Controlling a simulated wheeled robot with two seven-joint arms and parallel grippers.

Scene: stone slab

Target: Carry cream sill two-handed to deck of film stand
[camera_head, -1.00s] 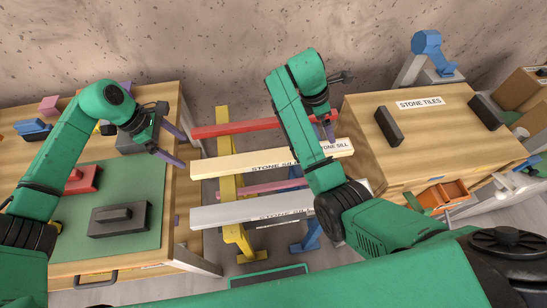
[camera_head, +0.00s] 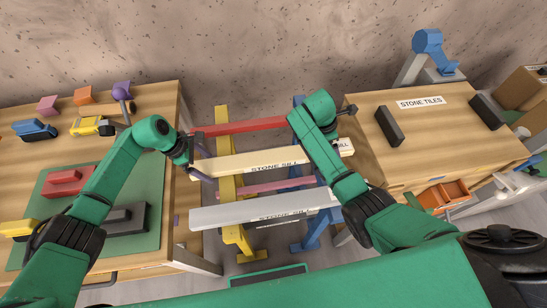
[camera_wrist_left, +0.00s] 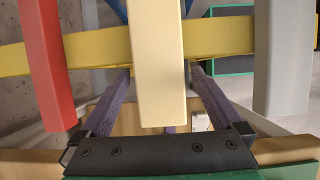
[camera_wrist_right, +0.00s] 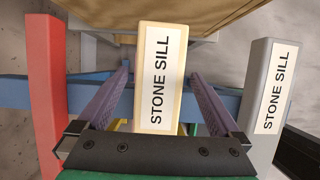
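The cream sill (camera_head: 262,160), labelled STONE SILL, lies across the yellow trestle (camera_head: 222,125) and the blue trestle (camera_head: 312,235). My left gripper (camera_head: 200,156) is at its left end. In the left wrist view the open fingers stand on either side of the cream sill (camera_wrist_left: 161,60), with gaps. My right gripper (camera_head: 338,132) is near its right end, partly hidden by its own arm. In the right wrist view its open fingers also stand on either side of the cream sill (camera_wrist_right: 150,120), with gaps. I cannot tell which thing is the film stand.
A red sill (camera_head: 240,126) lies behind the cream one and a grey sill (camera_head: 225,215) in front. A pink bar (camera_head: 255,188) shows lower between them. Wooden benches stand left (camera_head: 170,110) and right (camera_head: 430,125), close to the sill's ends.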

